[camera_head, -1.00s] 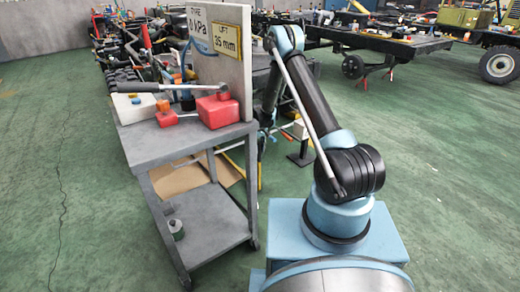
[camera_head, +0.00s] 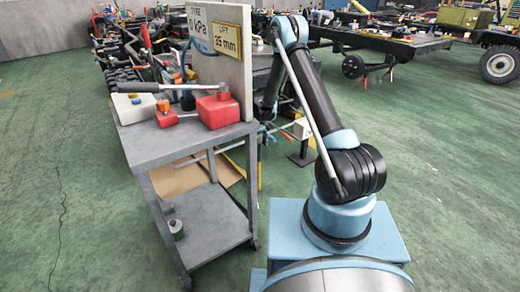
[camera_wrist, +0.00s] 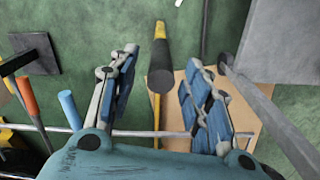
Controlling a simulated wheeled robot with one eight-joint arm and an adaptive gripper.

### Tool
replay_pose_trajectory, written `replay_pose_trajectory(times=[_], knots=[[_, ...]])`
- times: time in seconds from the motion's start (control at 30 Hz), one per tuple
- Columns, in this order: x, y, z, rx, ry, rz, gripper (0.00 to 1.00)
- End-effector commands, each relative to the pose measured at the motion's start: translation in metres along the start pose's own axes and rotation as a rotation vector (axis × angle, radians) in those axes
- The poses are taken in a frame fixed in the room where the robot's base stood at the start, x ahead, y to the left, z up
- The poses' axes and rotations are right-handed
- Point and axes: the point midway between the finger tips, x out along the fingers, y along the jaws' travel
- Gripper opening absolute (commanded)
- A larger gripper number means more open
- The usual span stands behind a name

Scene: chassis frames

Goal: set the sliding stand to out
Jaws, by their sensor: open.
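In the wrist view my gripper (camera_wrist: 163,62) is open, its two blue-padded fingers apart. I cannot tell for sure which of these parts belongs to the sliding stand. In the head view my gripper is mostly hidden behind my arm and the upright panel.
A grey cart (camera_head: 205,228) carries an upright panel (camera_head: 233,70) and a red block (camera_head: 217,110). A black post with a flat base (camera_head: 303,158) stands beside my arm. Green floor is clear at front left and right.

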Motion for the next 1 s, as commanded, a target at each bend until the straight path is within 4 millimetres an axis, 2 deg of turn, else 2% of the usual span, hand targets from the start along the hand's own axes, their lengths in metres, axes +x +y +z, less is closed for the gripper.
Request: replay_pose_trajectory(times=[0.2, 0.43, 0.6, 1.0], knots=[[-0.039, 0.001, 0.001, 0.0, -0.001, 0.0, 0.45], [-0.068, 0.001, 0.0, 0.001, -0.002, -0.001, 0.45], [-0.077, 0.001, 0.001, 0.001, -0.002, -0.001, 0.45], [-0.08, 0.001, 0.001, 0.001, -0.002, -0.001, 0.45]])
